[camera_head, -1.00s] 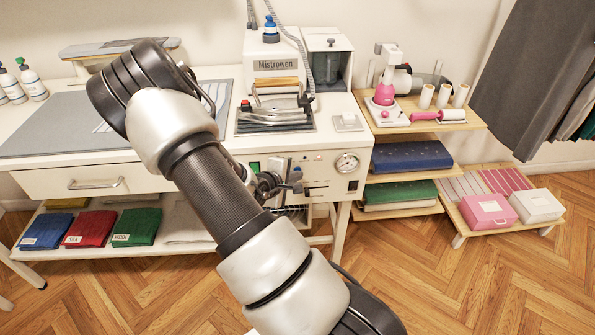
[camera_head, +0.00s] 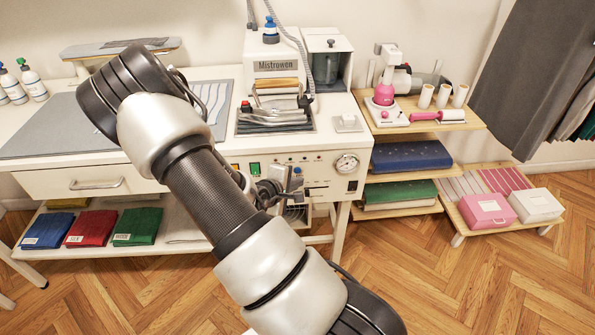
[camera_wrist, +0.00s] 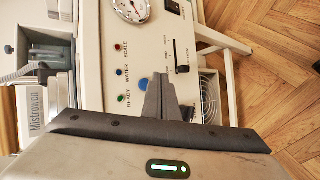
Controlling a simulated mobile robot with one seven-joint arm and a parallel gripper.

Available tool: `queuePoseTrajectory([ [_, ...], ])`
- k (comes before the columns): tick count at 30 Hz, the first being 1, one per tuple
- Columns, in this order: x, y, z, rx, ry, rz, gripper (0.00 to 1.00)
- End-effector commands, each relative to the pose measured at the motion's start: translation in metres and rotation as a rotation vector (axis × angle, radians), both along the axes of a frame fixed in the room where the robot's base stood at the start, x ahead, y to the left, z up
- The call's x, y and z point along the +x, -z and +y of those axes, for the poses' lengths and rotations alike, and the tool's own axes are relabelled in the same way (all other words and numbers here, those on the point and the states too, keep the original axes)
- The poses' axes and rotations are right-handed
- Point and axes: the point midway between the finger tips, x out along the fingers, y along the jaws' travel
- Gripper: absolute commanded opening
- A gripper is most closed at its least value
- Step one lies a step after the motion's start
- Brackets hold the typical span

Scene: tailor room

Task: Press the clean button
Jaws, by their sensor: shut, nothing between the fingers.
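The white front panel (camera_head: 325,171) of the ironing station carries the controls. In the wrist view the panel (camera_wrist: 96,60) shows a red (camera_wrist: 118,47), a blue (camera_wrist: 119,72) and a green (camera_wrist: 121,98) round light or button in a row. Their small labels seem to read scale, water and ready. I cannot make out a label reading clean. In the head view my gripper (camera_head: 295,184) is partly hidden by my arm.
A black slider (camera_wrist: 181,52) and a pressure gauge (camera_wrist: 131,9) are on the panel. A lit green switch (camera_head: 255,169) is left of my gripper. The iron (camera_head: 275,113) rests on the worktop above. Shelves (camera_head: 408,208) stand to the right; floor in front is open.

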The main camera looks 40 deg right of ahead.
Motion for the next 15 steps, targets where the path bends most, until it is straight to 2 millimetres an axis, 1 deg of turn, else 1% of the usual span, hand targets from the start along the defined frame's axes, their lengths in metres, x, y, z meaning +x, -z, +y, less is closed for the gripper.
queuePoseTrajectory([
  [9,-0.028,-0.001,0.018,-0.001,-0.002,0.002,0.0],
  [15,-0.038,-0.001,0.024,-0.001,-0.001,0.0,0.0],
])
